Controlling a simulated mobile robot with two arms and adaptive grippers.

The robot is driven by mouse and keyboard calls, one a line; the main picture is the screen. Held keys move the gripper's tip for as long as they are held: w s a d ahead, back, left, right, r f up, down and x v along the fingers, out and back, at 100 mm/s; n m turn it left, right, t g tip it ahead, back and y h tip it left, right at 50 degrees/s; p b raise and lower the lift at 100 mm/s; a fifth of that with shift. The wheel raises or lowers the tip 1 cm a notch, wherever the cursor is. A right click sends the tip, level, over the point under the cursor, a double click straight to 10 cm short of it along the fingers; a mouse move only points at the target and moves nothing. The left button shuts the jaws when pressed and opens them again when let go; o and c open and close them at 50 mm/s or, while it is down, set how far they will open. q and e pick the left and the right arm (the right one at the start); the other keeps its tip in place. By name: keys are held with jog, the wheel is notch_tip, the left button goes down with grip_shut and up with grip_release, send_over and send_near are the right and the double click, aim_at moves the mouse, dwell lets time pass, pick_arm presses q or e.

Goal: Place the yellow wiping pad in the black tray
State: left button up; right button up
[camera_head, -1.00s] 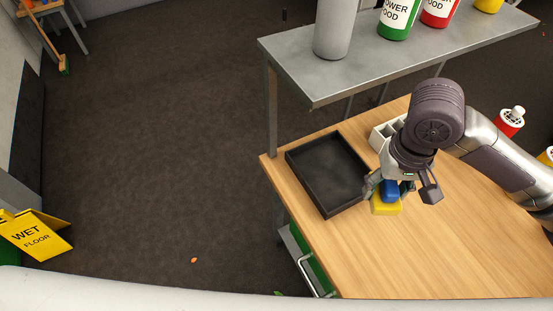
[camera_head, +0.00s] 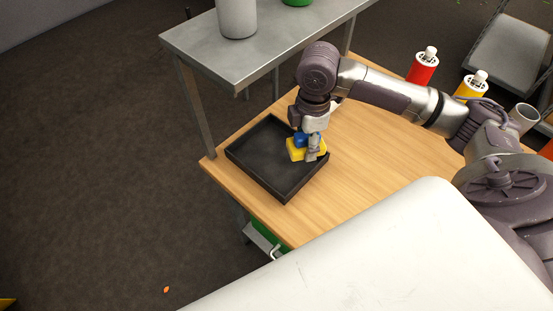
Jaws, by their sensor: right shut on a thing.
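The yellow wiping pad (camera_head: 296,154) has a blue grip (camera_head: 300,139) on top. My right gripper (camera_head: 307,143) is shut on it and holds it at the right side of the black tray (camera_head: 284,193). The pad overlaps the tray's right part in the head view; I cannot tell whether it touches the tray floor. The tray is shallow and otherwise looks empty. It lies on the wooden table (camera_head: 370,160) near its left edge. My left gripper is not in view.
A red bottle (camera_head: 422,68) and a yellow bottle (camera_head: 469,88) stand at the table's far right. The table's middle is clear.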

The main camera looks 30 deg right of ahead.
jog(key=d+f+n, duration=0.1)
jog(key=n, duration=0.1)
jog(key=d+f+n, duration=0.1)
jog(key=d+n, duration=0.1)
jog(key=w+d+f+n+b, duration=0.1)
jog(key=n, duration=0.1)
jog(key=shift+d+f, duration=0.1)
jog(key=shift+d, duration=0.1)
jog(key=shift+w+f, duration=0.1)
jog(key=shift+f, duration=0.05)
jog(key=p, duration=0.1)
send_over(277, 158)
notch_tip(277, 158, down, 7)
jog(key=shift+r, duration=0.15)
notch_tip(277, 158, down, 4)
jog(key=shift+r+p, duration=0.1)
jog(key=shift+p, duration=0.4)
jog(key=shift+a+f, duration=0.1)
jog(key=shift+f, duration=0.1)
jog(key=shift+f, duration=0.15)
jog(key=o, duration=1)
